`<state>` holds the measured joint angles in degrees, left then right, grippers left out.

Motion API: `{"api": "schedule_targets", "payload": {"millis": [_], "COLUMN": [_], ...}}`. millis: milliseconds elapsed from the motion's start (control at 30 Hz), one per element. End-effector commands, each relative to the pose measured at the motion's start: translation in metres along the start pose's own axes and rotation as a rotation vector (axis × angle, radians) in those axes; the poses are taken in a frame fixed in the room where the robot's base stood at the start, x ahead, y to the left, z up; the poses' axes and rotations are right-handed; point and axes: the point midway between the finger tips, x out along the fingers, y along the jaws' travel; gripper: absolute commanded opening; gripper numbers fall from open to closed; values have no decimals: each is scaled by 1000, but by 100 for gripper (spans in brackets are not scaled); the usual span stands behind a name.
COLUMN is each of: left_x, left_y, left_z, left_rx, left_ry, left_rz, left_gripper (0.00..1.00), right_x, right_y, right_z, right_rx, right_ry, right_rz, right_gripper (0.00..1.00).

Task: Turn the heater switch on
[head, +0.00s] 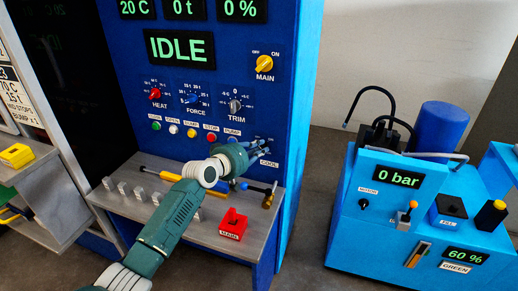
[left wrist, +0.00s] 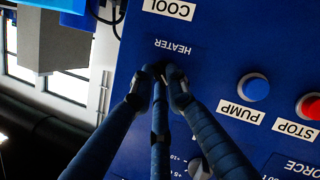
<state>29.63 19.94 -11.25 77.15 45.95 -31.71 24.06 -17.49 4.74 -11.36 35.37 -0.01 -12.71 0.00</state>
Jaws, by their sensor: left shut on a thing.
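The heater switch sits on the blue press panel (head: 275,98), at the HEATER label (left wrist: 176,47) that reads upside down in the left wrist view. My left gripper (left wrist: 163,76) has its dark fingers drawn together at this label, shut on the switch, which they hide. I cannot tell which way the switch is set. In the head view my left gripper (head: 262,146) reaches the lower right of the panel, its fingertips at the panel face. My right gripper is not in view.
A blue PUMP button (left wrist: 253,87) and a red STOP button (left wrist: 310,106) are close to the fingers. The COOL label (left wrist: 168,8) is nearby. The display (head: 180,49) reads IDLE.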

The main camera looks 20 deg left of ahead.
Motion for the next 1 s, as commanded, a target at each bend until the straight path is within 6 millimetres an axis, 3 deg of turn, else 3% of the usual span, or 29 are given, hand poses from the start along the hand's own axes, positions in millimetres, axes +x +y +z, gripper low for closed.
{"api": "schedule_targets", "payload": {"millis": [333,700,1000], "left_x": [-1,0,3], "left_y": [6,8,7], "left_z": [-2,2,8], "left_rx": [140,452,715], "left_ry": [-3,-4,-4], "left_rz": [-59,-188,-296], "left_gripper": [0,0,0], "right_x": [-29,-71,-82], "right_y": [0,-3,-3], "right_z": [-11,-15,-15], "right_rx": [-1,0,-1], "right_ry": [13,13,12], "right_rz": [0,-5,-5], "right_gripper": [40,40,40]}}
